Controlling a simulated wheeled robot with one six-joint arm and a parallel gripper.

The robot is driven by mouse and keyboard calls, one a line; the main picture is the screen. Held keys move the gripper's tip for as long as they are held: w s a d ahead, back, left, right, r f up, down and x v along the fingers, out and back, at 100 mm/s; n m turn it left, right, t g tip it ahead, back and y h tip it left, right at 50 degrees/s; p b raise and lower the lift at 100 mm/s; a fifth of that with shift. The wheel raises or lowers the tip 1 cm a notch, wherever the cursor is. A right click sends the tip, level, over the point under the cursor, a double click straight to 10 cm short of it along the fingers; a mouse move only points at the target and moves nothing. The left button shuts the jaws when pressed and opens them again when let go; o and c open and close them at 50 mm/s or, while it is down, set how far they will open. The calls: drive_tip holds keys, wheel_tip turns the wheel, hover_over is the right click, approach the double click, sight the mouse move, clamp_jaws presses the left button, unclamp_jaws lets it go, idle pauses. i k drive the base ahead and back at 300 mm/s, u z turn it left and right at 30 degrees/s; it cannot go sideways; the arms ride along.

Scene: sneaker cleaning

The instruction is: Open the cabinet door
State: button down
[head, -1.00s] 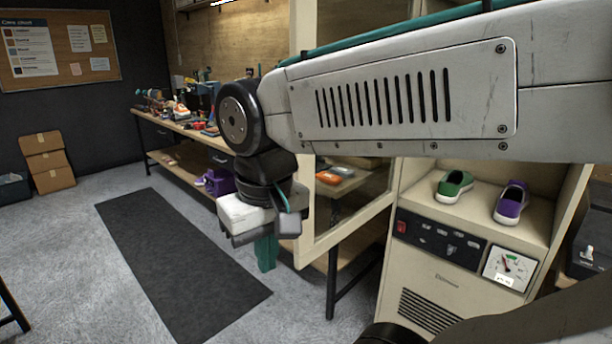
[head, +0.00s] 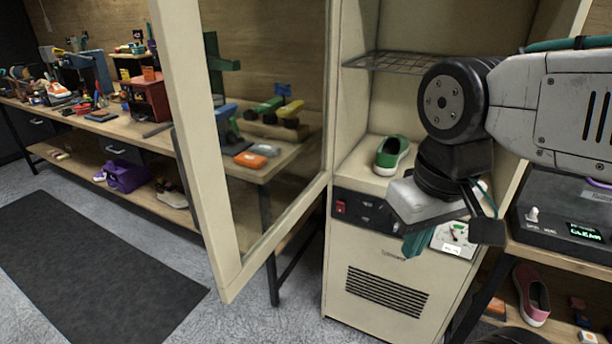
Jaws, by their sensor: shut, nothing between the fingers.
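The cream cabinet (head: 340,255) stands in the middle of the head view, its upper compartment open to the front. Its door (head: 195,150), a cream frame with a clear pane, stands swung wide open to the left, hinged at the cabinet's left side. My gripper (head: 415,243) is in front of the cabinet's control panel, right of the door and apart from it. Its teal fingers point down and are shut and empty. A green shoe (head: 390,153) sits on the cabinet's inner floor. My wrist hides the area right of it.
A wire shelf (head: 385,61) spans the compartment above the shoe. A long workbench (head: 140,128) with tools runs behind the door. A side bench with a dark device (head: 565,225) stands close at right. Open floor and a dark mat (head: 90,270) lie at left.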

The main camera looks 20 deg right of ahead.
sight(177, 26)
drive_tip(key=z, duration=0.2)
drive_tip(key=k, duration=0.9)
drive_tip(key=u, duration=1.55)
drive_tip(key=i, duration=0.5)
drive_tip(key=z, duration=0.05)
